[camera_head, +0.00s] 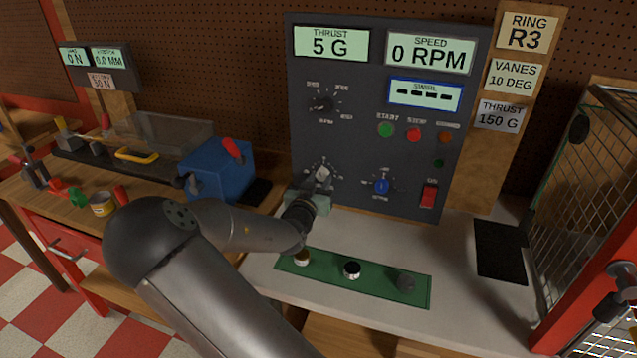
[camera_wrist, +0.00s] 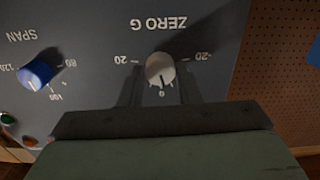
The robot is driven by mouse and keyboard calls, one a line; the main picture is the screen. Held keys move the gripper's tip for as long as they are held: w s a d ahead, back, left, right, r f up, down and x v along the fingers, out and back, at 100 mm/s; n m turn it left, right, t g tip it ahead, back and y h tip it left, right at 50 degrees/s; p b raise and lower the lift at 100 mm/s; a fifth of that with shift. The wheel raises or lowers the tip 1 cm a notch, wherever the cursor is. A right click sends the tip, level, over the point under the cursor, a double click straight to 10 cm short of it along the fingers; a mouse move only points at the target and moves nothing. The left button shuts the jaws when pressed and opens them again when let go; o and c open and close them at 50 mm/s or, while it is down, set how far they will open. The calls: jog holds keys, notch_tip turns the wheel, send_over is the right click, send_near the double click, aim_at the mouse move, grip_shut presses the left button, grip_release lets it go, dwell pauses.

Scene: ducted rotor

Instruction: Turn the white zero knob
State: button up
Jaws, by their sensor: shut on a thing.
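The white zero knob (camera_wrist: 160,69) sits on the dark panel, with "ZERO G" printed beside it and marks reading 20 on either side. In the wrist view, which shows the panel upside down, the knob's pointer line is near the 0 mark. My gripper (camera_wrist: 158,92) is shut on the knob, one finger on each side. In the head view the white knob (camera_head: 323,174) is at the panel's lower left, with my gripper (camera_head: 318,184) against it. The thrust display (camera_head: 331,43) reads 5 G.
A blue span knob (camera_head: 382,187) is to the right of the white knob, and a black RPM knob (camera_head: 322,103) is above it. A red switch (camera_head: 429,196) is at the lower right. A green mat (camera_head: 330,275) with several small parts lies on the bench below.

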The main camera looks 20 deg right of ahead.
jog(key=n, duration=0.7)
jog(key=shift+p, duration=0.4)
dwell(0.3)
jog(key=o, duration=1)
jog(key=shift+c, duration=0.2)
jog(key=shift+s, duration=0.1)
jog(key=b+v, duration=0.1)
jog(key=v, duration=1.6)
jog(key=shift+a+r, duration=0.1)
jog(key=shift+a, duration=0.05)
